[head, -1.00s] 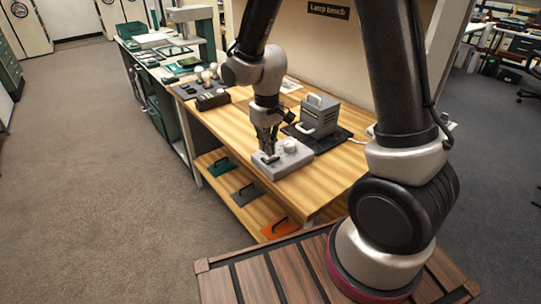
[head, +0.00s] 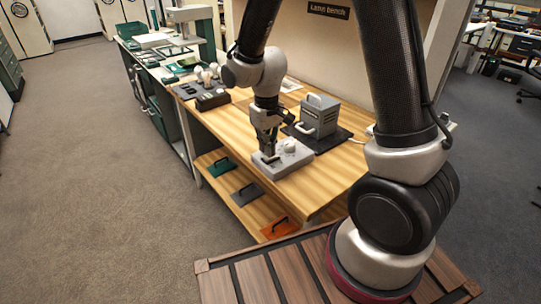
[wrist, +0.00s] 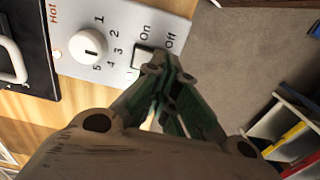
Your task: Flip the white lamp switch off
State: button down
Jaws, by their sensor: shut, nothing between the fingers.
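The lamp switch (wrist: 142,58) is a small pale rocker in a dark surround, beside the printed words On and Off. It sits on a light grey control box (head: 295,163) on the wooden bench; the box's panel (wrist: 120,25) also shows in the wrist view. I cannot tell which side of the rocker is pressed. My gripper (head: 268,151) points down over the switch end of the box. In the wrist view its shut, empty fingertips (wrist: 160,70) are right beside the switch, partly covering the Off side. Contact cannot be told.
A white numbered dial (wrist: 90,44) stands on the same box. A grey vented unit with a handle (head: 318,115) stands on a dark mat behind it. Bulbs in a dark holder (head: 212,98) are farther left. Green, grey and orange handled pieces lie on the lower shelf (head: 252,207).

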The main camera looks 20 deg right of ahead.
jog(key=shift+f, duration=0.95)
dwell(0.3)
jog(key=shift+r, duration=3.55)
jog(key=shift+s, duration=0.1)
jog(key=s+d+r+m+t, duration=0.3)
jog(key=s+d+r+t, duration=0.1)
jog(key=s+d+r, duration=1.1)
jog(key=s+r, duration=0.2)
jog(key=s, duration=0.1)
jog(key=shift+s+r+m, duration=0.3)
jog(key=shift+s+r, duration=0.1)
